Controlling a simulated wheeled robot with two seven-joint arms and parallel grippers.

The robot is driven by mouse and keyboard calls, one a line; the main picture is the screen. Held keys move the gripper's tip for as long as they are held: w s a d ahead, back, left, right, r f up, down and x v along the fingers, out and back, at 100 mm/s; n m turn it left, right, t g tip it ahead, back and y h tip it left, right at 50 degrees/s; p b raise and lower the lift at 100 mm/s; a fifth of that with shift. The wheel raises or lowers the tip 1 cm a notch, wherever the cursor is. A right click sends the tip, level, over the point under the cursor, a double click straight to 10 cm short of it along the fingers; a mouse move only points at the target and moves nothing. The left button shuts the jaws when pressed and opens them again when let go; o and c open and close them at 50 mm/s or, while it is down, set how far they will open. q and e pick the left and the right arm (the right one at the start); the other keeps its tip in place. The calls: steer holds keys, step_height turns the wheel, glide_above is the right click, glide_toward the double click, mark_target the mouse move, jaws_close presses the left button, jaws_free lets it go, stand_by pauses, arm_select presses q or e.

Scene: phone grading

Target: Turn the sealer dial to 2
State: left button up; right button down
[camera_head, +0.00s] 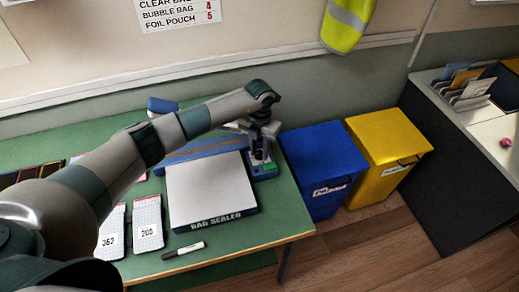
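The bag sealer (212,192) lies on the green table, with a pale flat top and a dark front edge lettered BAG SEALER. Its blue control box (264,172) with a small green panel is at its right end. My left arm reaches in from the left across the table. My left gripper (259,154) points down at the control box, right over it. The dial is hidden or too small to make out, so its setting and any contact cannot be told. The finger gap is too small to read. My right gripper is not in view.
A blue bin (323,165) and a yellow bin (388,150) stand right of the table (240,240). Labelled pouches (148,222) and a marker pen (184,250) lie on the table's front part. A wall sign (178,14) lists bag types with numbers.

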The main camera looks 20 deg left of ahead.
arm_select(q)
steer(key=shift+c, duration=0.4)
steer(key=shift+f, duration=0.1)
steer(key=shift+f+m+b, duration=0.1)
steer(key=shift+m+b, duration=0.3)
steer(key=shift+b, duration=0.5)
steer(key=m+b, duration=0.4)
steer(key=b, duration=0.3)
steer(key=shift+f+m+b, duration=0.1)
steer(key=shift+m+b, duration=0.2)
steer(key=shift+b, duration=0.1)
steer(key=shift+r+m+b, duration=0.3)
steer(key=shift+m+b, duration=0.5)
steer(key=shift+b, duration=0.15)
steer(key=o, duration=1.1)
steer(key=shift+c, duration=0.2)
